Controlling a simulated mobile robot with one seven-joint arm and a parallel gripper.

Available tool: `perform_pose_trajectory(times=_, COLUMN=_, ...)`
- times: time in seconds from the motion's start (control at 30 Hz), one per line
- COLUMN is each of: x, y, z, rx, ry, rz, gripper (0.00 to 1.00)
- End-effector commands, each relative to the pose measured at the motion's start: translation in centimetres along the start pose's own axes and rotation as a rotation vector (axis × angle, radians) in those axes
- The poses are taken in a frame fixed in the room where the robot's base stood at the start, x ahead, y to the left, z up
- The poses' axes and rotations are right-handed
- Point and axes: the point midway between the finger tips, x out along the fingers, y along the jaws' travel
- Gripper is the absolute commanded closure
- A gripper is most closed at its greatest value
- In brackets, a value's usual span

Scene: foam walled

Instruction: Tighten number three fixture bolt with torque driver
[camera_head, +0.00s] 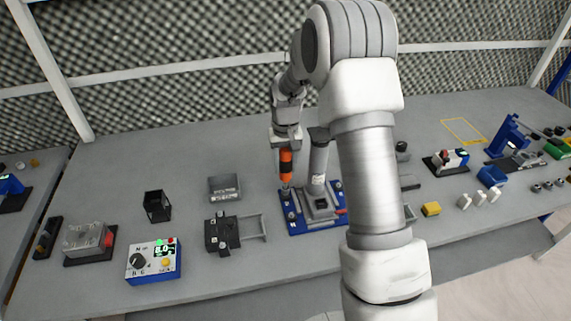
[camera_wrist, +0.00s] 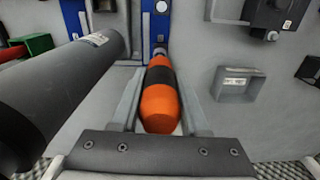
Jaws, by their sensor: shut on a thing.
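My gripper (camera_head: 285,152) is shut on the torque driver (camera_head: 285,166), an orange tool with a black band. The driver is upright, tip down, over the left side of the blue fixture plate (camera_head: 299,226). In the wrist view the driver (camera_wrist: 160,106) lies between both fingers, and its tip meets or hovers over the blue strip (camera_wrist: 154,28); I cannot tell whether it touches a bolt. Another bolt (camera_wrist: 161,7) shows farther along that strip. A grey block (camera_head: 318,207) sits mid-plate. The bolt under the tip is hidden, and bolt numbers are unreadable.
A thick grey cylinder (camera_head: 319,162) stands close right of the driver; it looms at left in the wrist view (camera_wrist: 75,80). A grey labelled tray (camera_head: 224,188), a black fixture (camera_head: 222,234) and a blue-and-white dial box (camera_head: 153,262) stand to the left. Bench between them is clear.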

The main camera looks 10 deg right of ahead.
Motion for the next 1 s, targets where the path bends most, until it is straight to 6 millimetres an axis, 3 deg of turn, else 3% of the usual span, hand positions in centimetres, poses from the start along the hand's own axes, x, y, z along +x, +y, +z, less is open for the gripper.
perform_pose_trajectory(times=1.0, x=0.68, y=-0.01, z=-0.04, rx=0.0, ry=0.001, rz=0.0, gripper=1.0)
